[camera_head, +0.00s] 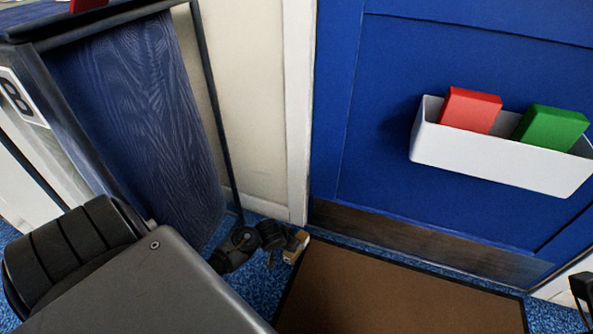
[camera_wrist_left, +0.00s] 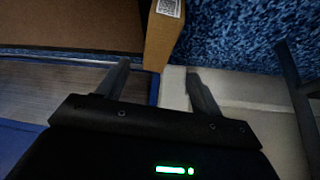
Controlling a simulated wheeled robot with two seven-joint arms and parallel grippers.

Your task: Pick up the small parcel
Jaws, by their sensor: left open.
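The small parcel is a brown cardboard box with a white printed label. In the head view its end (camera_head: 297,246) shows low by the door, at the mat's back left corner, partly hidden by my left gripper (camera_head: 284,243). In the left wrist view the parcel (camera_wrist_left: 160,40) lies ahead of my left gripper (camera_wrist_left: 158,75). The gripper is open, one finger to each side of the parcel's line, with its near end around fingertip level. I cannot tell whether they touch. A dark shape at the right edge of the head view may be my right gripper; its jaws are unclear.
A brown mat (camera_head: 395,295) lies on blue carpet before the blue door (camera_head: 400,60). A white bin (camera_head: 500,160) on the door holds a red box (camera_head: 470,109) and a green box (camera_head: 550,126). A dark-framed blue stand (camera_head: 135,110) rises at left, close to my arm.

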